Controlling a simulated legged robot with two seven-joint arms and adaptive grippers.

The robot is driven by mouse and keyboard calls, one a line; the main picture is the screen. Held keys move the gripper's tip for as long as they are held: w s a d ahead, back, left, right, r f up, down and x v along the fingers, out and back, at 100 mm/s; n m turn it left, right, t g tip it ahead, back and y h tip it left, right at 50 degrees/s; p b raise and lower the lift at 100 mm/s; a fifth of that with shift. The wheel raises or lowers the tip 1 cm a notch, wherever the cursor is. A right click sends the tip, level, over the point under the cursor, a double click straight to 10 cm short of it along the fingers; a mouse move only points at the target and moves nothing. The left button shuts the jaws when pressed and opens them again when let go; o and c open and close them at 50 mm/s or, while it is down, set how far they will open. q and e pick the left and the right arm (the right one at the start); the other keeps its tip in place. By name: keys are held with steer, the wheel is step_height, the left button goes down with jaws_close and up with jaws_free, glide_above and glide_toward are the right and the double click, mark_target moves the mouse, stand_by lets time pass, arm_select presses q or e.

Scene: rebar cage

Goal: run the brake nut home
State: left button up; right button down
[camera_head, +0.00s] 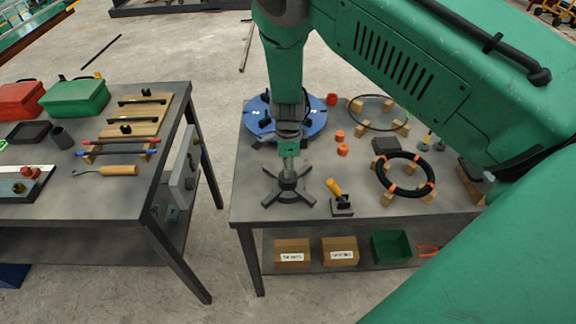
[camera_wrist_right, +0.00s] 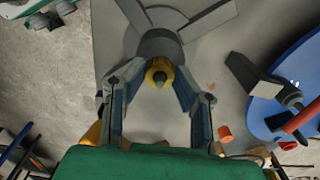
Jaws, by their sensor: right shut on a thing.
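The brake nut (camera_wrist_right: 158,72) is a yellow ring around a dark threaded tip, seen in the right wrist view. It sits over a dark grey stand (camera_wrist_right: 160,45) with several flat arms; in the head view the stand (camera_head: 285,193) lies at the near left of the right-hand table. My right gripper (camera_head: 288,160) points straight down over the stand's centre. In the wrist view my right gripper (camera_wrist_right: 160,78) has its fingers on both sides of the nut, shut on it. The nut itself is hidden in the head view. My left gripper is not in view.
On the right-hand table (camera_head: 245,212), a yellow-handled tool (camera_head: 335,187) stands close right of the stand. A blue disc (camera_head: 255,122) lies behind, a black ring (camera_head: 381,178) on wooden blocks farther right. Another table with tools and boxes stands left, across a gap.

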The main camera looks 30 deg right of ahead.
steer(key=shift+w, duration=0.2)
stand_by(0.3)
steer(key=c, duration=1.3)
jaws_free()
steer(key=shift+a, duration=0.1)
steer(key=shift+r, duration=0.4)
step_height(320, 180, up, 11)
steer(key=shift+w, duration=0.1)
